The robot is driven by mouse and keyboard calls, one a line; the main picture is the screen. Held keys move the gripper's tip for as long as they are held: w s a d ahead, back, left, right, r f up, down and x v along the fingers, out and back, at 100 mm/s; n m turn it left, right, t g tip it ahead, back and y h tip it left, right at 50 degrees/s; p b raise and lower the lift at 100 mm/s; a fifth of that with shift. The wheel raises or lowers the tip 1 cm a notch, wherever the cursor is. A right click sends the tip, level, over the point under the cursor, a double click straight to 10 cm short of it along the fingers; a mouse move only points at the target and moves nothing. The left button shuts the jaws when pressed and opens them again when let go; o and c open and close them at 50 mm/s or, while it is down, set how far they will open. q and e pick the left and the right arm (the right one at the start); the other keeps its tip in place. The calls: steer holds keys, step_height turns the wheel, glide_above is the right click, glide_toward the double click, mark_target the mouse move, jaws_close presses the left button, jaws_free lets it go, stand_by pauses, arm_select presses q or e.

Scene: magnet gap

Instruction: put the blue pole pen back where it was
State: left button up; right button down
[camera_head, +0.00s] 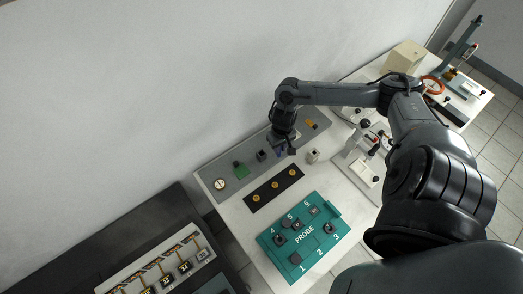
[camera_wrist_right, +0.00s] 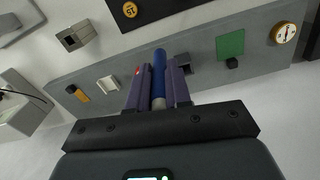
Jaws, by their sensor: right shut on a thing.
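My right gripper (camera_head: 284,148) is over the grey strip (camera_head: 205,173) along the wall. In the right wrist view its two purple fingers (camera_wrist_right: 157,92) are shut on the blue pole pen (camera_wrist_right: 159,68). The pen has a blue upper part and a silvery lower part between the fingers. In the head view only a small blue bit of it shows under the gripper. A dark square holder (camera_wrist_right: 183,61) on the strip lies just beside the right finger; it also shows in the head view (camera_head: 261,155). I cannot tell whether the pen touches the strip.
The strip also carries a green block (camera_head: 240,170), a round dial (camera_head: 220,184) and an orange piece (camera_head: 311,124). In front are a black bar with gold rings (camera_head: 258,198), a metal block (camera_head: 313,156) and a teal PROBE board (camera_head: 318,256). White equipment (camera_head: 361,168) stands to the right.

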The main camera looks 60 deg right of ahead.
steer(key=shift+w+d+f+b, duration=0.15)
steer(key=shift+w+f+b, duration=0.25)
steer(key=shift+w+f, duration=1.75)
steer(key=shift+w+d+f+b, duration=0.1)
steer(key=shift+w+f+b, duration=0.3)
steer(key=shift+w+f, duration=1.7)
steer(key=shift+s+f, duration=0.15)
steer(key=shift+f, duration=0.05)
steer(key=shift+f, duration=0.1)
steer(key=c, duration=1.1)
jaws_free()
steer(key=shift+o, duration=0.2)
